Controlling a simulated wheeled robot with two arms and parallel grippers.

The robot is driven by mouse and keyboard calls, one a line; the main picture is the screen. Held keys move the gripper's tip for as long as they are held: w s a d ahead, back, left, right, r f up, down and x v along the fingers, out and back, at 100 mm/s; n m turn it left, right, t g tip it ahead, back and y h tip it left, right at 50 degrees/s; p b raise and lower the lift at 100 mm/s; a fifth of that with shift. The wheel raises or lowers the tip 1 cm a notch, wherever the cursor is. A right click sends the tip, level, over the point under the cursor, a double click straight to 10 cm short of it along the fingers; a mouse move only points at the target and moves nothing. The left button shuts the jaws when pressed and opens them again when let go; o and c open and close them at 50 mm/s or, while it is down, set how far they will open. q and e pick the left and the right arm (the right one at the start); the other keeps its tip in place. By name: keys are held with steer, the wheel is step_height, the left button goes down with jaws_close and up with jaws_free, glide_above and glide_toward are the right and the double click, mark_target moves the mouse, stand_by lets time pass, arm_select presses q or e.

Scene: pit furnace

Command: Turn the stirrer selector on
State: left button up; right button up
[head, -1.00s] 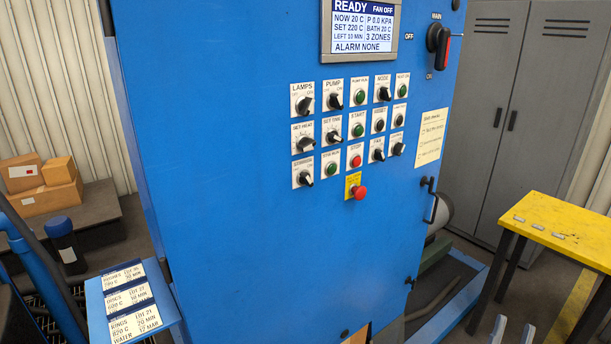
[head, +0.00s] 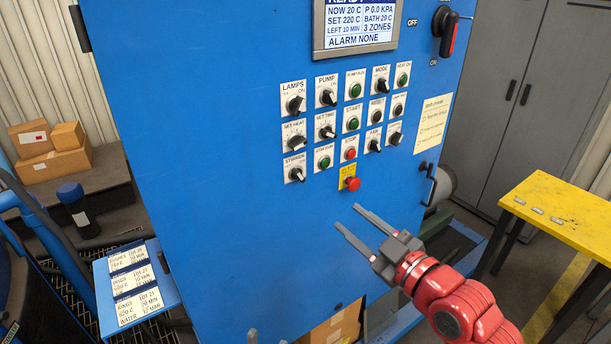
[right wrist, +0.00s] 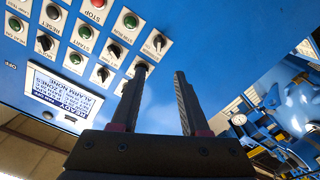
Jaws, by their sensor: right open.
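The stirrer selector (head: 296,174) is a black knob on a white plate, at the lower left of the button grid on the blue cabinet. Its light pointer tilts to the upper left or right; I cannot tell which. My right gripper (head: 347,220) is open and empty in front of the cabinet, below and to the right of the selector. Two small pale tips at the bottom edge of the head view may be my left gripper.
A red emergency button (head: 352,184) sits near my right fingers. The display (head: 357,24) and main switch (head: 446,30) are above. A door handle (head: 428,184) sticks out at right. A yellow table (head: 565,215) stands at right, and a card shelf (head: 128,280) at lower left.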

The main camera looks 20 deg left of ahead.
mark_target(301, 177)
steer(key=p+x, duration=0.2)
steer(key=x, duration=0.3)
steer(key=p+x, duration=0.2)
steer(key=x, duration=0.3)
steer(key=p+x, duration=0.2)
steer(key=x, duration=0.3)
steer(key=shift+r, duration=0.25)
steer(key=shift+w+a+f+p, duration=0.2)
steer(key=shift+w+a+p, duration=0.1)
steer(key=shift+w+a, duration=0.1)
jaws_close()
